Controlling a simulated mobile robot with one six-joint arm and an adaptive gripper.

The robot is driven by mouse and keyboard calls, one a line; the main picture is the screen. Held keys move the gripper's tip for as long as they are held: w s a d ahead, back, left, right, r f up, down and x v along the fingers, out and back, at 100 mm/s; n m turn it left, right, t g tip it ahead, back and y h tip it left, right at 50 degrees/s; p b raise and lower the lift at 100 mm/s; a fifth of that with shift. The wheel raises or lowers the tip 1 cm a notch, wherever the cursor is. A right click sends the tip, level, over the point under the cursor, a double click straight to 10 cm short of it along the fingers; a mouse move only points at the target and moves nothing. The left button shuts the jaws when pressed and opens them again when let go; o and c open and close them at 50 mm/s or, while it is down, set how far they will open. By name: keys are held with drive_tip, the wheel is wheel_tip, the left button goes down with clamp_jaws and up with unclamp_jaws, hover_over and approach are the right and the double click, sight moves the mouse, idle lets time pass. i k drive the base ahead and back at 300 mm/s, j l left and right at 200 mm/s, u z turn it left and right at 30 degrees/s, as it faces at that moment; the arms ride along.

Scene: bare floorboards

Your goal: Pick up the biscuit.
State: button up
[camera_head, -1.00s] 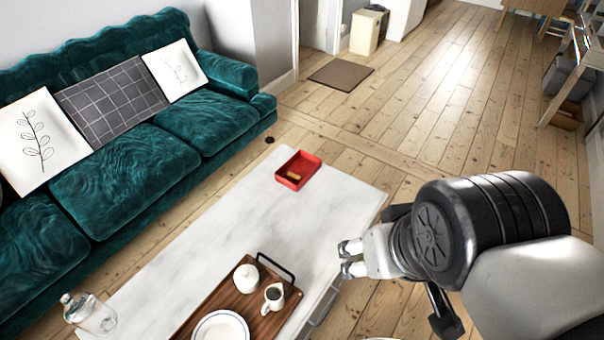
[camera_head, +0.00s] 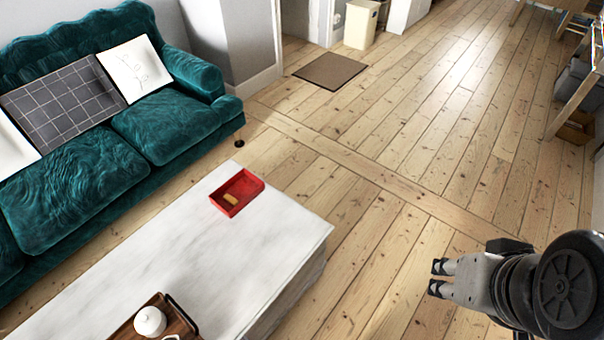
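The biscuit (camera_head: 230,199) is a small golden-brown bar. It lies inside a red tray (camera_head: 256,184) near the far end of the white marble-topped coffee table (camera_head: 190,262). My gripper (camera_head: 437,278) is at the lower right, well to the right of the table and apart from the biscuit. Its two dark-tipped fingers point left with a gap between them, and nothing shows between them.
A wooden tray (camera_head: 149,316) with a white lidded pot (camera_head: 150,321) stands at the table's near end. A teal sofa (camera_head: 140,135) runs along the left. A brown mat (camera_head: 330,70) lies on the floor behind. The floorboards right of the table are clear.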

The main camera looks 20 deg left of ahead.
sight(230, 199)
drive_tip(key=i+l+u, duration=0.1)
drive_tip(key=i+l, duration=0.2)
drive_tip(key=i, duration=0.35)
drive_tip(key=i+l+u, duration=0.15)
drive_tip(key=i+l, duration=0.2)
drive_tip(key=i, duration=0.25)
drive_tip(key=i+l+u, duration=0.1)
drive_tip(key=i+l, duration=0.3)
drive_tip(key=i, duration=0.2)
drive_tip(key=i+j+u, duration=0.2)
drive_tip(key=u, duration=0.3)
drive_tip(key=i+j+u, duration=0.1)
drive_tip(key=i+u, duration=0.2)
drive_tip(key=u, duration=0.15)
drive_tip(key=i+u, duration=0.3)
drive_tip(key=u, duration=0.2)
drive_tip(key=i+l+u, duration=0.15)
drive_tip(key=u, duration=0.3)
drive_tip(key=i+l+u, duration=0.25)
drive_tip(key=u, duration=0.25)
drive_tip(key=i+l+u, duration=0.3)
drive_tip(key=i, duration=0.15)
drive_tip(key=j, duration=0.1)
